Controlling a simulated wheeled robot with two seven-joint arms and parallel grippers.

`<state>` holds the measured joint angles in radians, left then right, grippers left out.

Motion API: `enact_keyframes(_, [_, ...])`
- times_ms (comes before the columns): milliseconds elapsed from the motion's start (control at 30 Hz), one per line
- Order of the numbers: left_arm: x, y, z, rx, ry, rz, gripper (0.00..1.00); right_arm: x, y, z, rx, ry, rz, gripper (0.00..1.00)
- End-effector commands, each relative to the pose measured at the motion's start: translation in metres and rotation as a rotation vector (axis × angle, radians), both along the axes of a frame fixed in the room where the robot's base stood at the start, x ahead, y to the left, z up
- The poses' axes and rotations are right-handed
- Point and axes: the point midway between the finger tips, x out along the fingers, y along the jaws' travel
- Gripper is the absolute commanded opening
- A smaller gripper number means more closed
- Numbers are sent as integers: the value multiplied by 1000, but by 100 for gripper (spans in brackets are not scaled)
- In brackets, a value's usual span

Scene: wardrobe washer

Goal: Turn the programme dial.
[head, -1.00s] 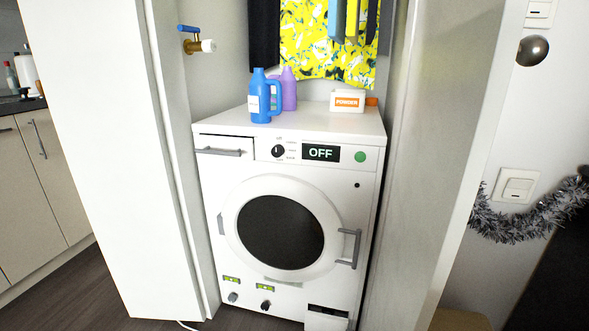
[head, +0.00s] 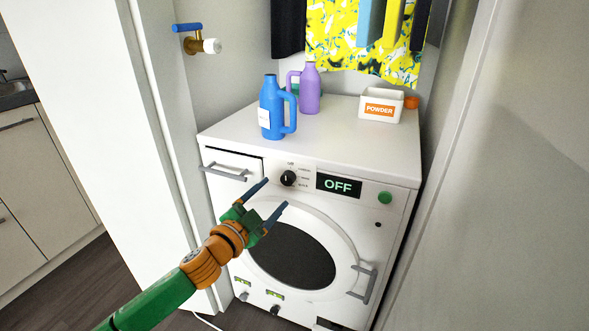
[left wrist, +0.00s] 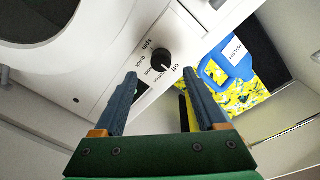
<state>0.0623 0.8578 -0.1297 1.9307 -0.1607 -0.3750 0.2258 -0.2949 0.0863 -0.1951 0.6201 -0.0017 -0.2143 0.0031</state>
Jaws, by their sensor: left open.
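The programme dial (head: 288,178) is a round black knob with a white mark on the washer's front panel, left of a display reading OFF (head: 338,185). In the left wrist view the dial (left wrist: 161,59) lies ahead of the fingertips, with printed labels around it. My left gripper (head: 277,193) is open and empty, its two blue-grey fingers pointing up toward the panel, just below the dial in the head view. In the left wrist view the open fingers (left wrist: 160,75) point toward the dial and do not touch it. My right gripper is not in view.
The washer (head: 400,160) stands in a narrow closet between white panels. A drawer handle (head: 224,173) juts out left of the dial. A green button (head: 385,198) is right of the display. A blue bottle (head: 271,108), purple bottle (head: 309,90) and powder box (head: 381,107) stand on top.

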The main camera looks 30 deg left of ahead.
Motion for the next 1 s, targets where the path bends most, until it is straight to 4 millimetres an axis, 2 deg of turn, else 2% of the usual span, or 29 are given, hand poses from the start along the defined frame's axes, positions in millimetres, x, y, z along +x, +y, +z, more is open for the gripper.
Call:
enact_keyframes(433, [61, -2, -1, -2, -1, 2, 73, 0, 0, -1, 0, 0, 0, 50])
enact_keyframes(567, [68, -2, -1, 0, 1, 2, 73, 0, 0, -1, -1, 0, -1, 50])
enact_keyframes(800, [69, -3, -2, 0, 2, 1, 73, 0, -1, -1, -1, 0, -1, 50])
enact_keyframes(867, [69, -3, -2, 0, 2, 1, 60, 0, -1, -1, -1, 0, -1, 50])
enact_keyframes(1000, [69, -3, -2, -1, 2, 1, 22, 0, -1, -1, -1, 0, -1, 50])
